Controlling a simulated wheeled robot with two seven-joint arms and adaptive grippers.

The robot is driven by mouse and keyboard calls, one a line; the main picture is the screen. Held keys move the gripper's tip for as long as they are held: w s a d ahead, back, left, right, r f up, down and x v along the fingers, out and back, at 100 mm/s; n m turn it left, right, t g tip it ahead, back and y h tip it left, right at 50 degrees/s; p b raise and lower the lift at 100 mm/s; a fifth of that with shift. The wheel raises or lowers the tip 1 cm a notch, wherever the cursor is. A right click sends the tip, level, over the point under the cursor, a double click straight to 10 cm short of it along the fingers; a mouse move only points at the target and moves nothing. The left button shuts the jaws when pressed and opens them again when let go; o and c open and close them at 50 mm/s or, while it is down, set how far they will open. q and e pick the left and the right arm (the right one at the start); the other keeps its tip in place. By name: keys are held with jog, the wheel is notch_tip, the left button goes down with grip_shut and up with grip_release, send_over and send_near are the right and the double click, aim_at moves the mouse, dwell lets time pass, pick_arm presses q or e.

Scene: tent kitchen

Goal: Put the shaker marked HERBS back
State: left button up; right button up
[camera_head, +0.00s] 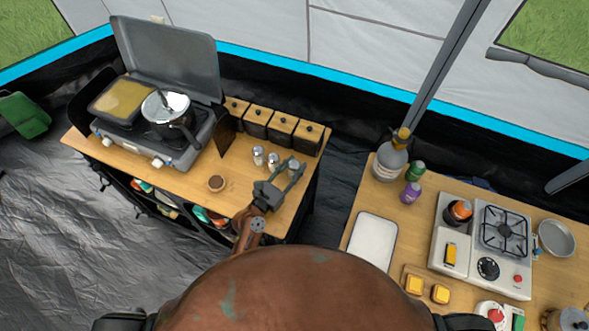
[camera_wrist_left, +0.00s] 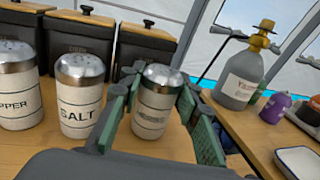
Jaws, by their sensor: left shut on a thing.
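The third shaker (camera_wrist_left: 155,98), white with a metal dome top, is between the green-padded fingers of my left gripper (camera_head: 292,171), which is shut on it. Its label is turned and too blurred to read. It is upright, at or very near the wooden counter; I cannot tell whether its base touches. The SALT shaker (camera_wrist_left: 80,97) stands just left of it, outside the left finger. The PEPPER shaker (camera_wrist_left: 15,96) stands further left. In the head view, the three form a short row, with the held one (camera_head: 294,164) at the right end. My right gripper is not in view.
Several dark canisters with wooden lids (camera_head: 256,121) stand behind the shakers. A gap separates this counter from the right table (camera_head: 355,205), which holds a large grey bottle (camera_head: 389,163).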

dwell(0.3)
pick_arm(q)
jog(key=o, duration=0.7)
jog(key=shift+f, duration=0.1)
jog(key=o, duration=0.5)
jog(key=v, duration=1)
jog(key=shift+s+a, duration=0.2)
jog(key=shift+s, duration=0.05)
jog(key=shift+s+a, duration=0.4)
jog(key=shift+s, duration=0.15)
